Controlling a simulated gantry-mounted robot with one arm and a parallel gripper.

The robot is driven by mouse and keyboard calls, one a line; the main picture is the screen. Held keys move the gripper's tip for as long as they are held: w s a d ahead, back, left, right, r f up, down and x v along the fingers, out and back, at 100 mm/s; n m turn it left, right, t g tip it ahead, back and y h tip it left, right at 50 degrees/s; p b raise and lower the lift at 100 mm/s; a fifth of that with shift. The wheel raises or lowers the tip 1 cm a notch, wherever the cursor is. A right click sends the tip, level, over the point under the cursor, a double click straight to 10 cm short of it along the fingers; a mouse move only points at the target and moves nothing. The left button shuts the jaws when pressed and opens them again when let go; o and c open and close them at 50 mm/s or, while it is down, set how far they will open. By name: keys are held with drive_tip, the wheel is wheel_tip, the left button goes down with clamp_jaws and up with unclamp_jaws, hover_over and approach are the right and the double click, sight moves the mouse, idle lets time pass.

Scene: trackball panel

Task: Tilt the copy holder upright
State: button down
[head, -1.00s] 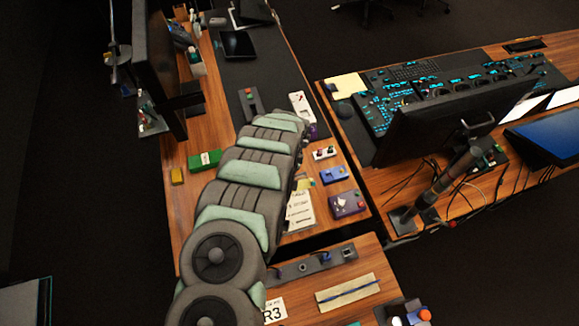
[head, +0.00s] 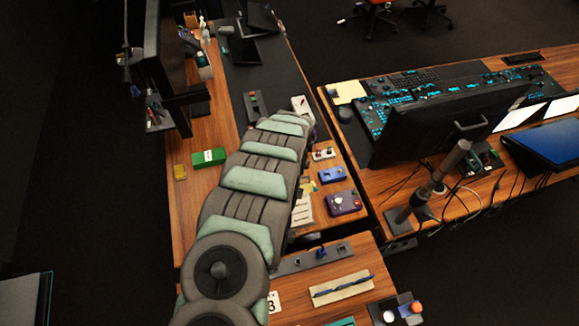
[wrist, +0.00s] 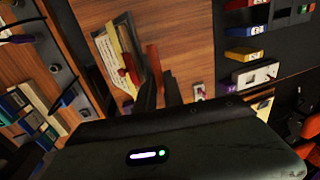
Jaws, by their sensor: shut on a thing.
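The copy holder (wrist: 120,62), a pale board with written sheets, yellow edges and red parts, shows in the wrist view at upper middle. It looks tilted there, but I cannot tell its exact angle. In the head view part of the copy holder (head: 303,209) shows as a white written sheet just right of my arm; the rest is hidden behind the arm. My gripper (wrist: 160,76) has its dark fingers close together at the right edge of the holder, by a red part. It is shut on the holder, though the contact is partly hidden. In the head view my gripper is hidden.
A purple box (head: 344,203), a blue box (head: 332,175) and a white switch box (head: 323,154) stand right of my arm. A dark strip with knobs (head: 312,258) lies in front.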

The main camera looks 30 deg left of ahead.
drive_tip(key=shift+s+d+f, duration=0.4)
drive_tip(key=shift+s+f, duration=0.05)
drive_tip(key=c, duration=1.9)
unclamp_jaws()
drive_tip(key=shift+o, duration=0.7)
drive_tip(key=shift+s+d+f, duration=0.1)
drive_tip(key=shift+d, duration=0.05)
drive_tip(key=o, duration=0.3)
drive_tip(key=shift+a+r, duration=0.2)
drive_tip(key=shift+r, duration=0.1)
